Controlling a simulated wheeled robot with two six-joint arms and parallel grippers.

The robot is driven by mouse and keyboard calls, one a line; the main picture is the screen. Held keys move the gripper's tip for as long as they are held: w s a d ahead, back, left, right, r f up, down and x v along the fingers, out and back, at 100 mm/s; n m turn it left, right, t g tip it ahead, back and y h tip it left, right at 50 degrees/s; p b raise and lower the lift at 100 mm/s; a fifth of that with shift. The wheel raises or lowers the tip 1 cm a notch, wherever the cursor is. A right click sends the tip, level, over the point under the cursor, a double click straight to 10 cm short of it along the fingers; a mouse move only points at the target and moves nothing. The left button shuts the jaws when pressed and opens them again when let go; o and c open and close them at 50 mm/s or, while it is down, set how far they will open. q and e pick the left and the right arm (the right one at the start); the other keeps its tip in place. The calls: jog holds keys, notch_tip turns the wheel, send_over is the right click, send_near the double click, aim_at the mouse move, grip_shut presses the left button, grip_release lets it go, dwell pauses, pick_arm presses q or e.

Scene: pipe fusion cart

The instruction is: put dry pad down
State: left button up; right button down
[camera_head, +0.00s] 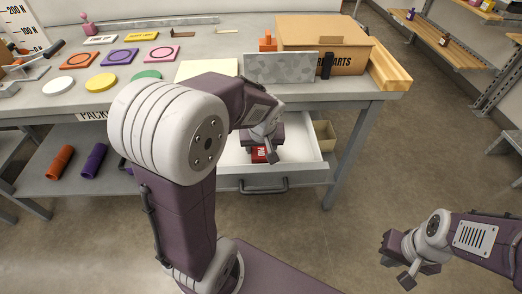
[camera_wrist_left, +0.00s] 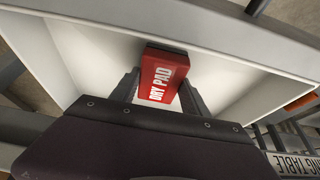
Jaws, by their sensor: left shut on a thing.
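The red dry pad (camera_wrist_left: 162,75) with white lettering is between the fingers of my left gripper (camera_wrist_left: 160,92), which is shut on it. In the head view, a red part of the pad (camera_head: 259,154) shows below my left gripper (camera_head: 263,146), inside the open white drawer (camera_head: 300,150). The drawer's pale floor and walls surround the pad in the left wrist view. I cannot tell whether the pad touches the drawer floor. My right gripper (camera_head: 396,262) is at the lower right, over the floor, empty, with its fingers apart.
The drawer handle (camera_head: 264,186) is on the drawer's front. Above, the packing table (camera_head: 215,45) holds a cardboard box (camera_head: 325,40), a grey speckled panel (camera_head: 280,68) and several coloured discs. Orange (camera_head: 60,162) and purple (camera_head: 94,160) cylinders lie on the lower shelf.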

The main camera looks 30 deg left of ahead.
pick_arm(q)
jog(key=shift+r, duration=0.1)
jog(key=o, duration=1.5)
jog(key=shift+c, duration=0.2)
jog(key=p+v, duration=0.4)
jog(key=v, duration=0.8)
jog(key=shift+p, duration=0.35)
jog(key=shift+s, duration=0.1)
